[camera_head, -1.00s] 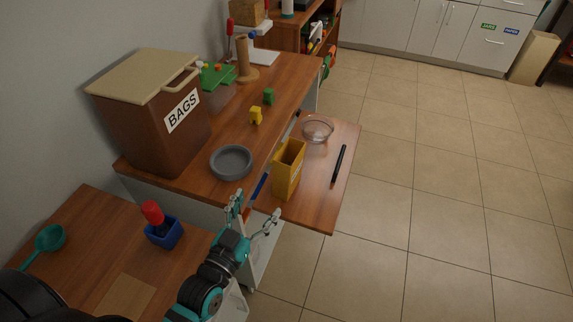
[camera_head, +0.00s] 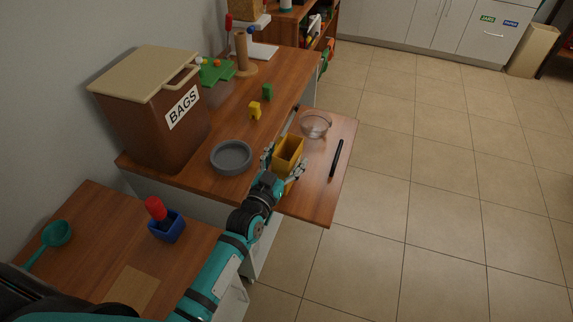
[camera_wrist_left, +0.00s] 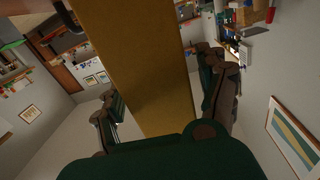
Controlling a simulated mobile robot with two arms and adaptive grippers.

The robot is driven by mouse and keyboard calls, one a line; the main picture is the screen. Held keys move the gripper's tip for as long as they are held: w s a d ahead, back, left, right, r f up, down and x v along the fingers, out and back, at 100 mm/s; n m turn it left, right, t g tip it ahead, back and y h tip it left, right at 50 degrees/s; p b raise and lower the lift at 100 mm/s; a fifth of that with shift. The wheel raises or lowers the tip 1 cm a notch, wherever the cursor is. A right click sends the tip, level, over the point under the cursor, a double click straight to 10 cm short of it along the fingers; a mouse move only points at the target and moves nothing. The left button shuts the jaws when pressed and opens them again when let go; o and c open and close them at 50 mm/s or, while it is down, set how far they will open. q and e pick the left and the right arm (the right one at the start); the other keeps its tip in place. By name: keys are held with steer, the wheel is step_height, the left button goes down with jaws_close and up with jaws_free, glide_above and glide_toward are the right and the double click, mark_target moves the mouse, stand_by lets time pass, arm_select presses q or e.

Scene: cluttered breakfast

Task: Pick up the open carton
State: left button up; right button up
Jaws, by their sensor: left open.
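The open carton (camera_head: 289,149) is a tall yellow box, open at the top, standing upright on the lower wooden shelf beside the counter. My left gripper (camera_head: 284,162) is at the carton's near side, with its open fingers spread to the left and right of it. In the left wrist view the yellow carton (camera_wrist_left: 143,70) runs between the two fingers, and gaps show between it and each finger. The carton's lower part is hidden behind my gripper in the head view. My right gripper is not in view.
On the same wooden shelf (camera_head: 317,198) are a clear glass bowl (camera_head: 315,125) and a black pen-like stick (camera_head: 336,158). A grey bowl (camera_head: 231,157) stands on the counter to the left, near a brown bin (camera_head: 150,118) marked BAGS. Open floor lies to the right.

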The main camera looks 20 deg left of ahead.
arm_select(q)
steer(key=shift+w, duration=0.7)
steer(key=shift+c, duration=0.7)
steer(key=c, duration=1.1)
steer(key=shift+c, duration=0.6)
steer(key=shift+r, duration=0.1)
steer(key=shift+r, duration=0.65)
steer(key=s+d+r, duration=0.1)
steer(key=s, duration=0.7)
steer(key=s+d+r+b, duration=0.1)
steer(key=s+d+r, duration=0.1)
steer(key=s, duration=0.5)
steer(key=shift+s+d+r, duration=0.25)
steer(key=shift+s, duration=0.15)
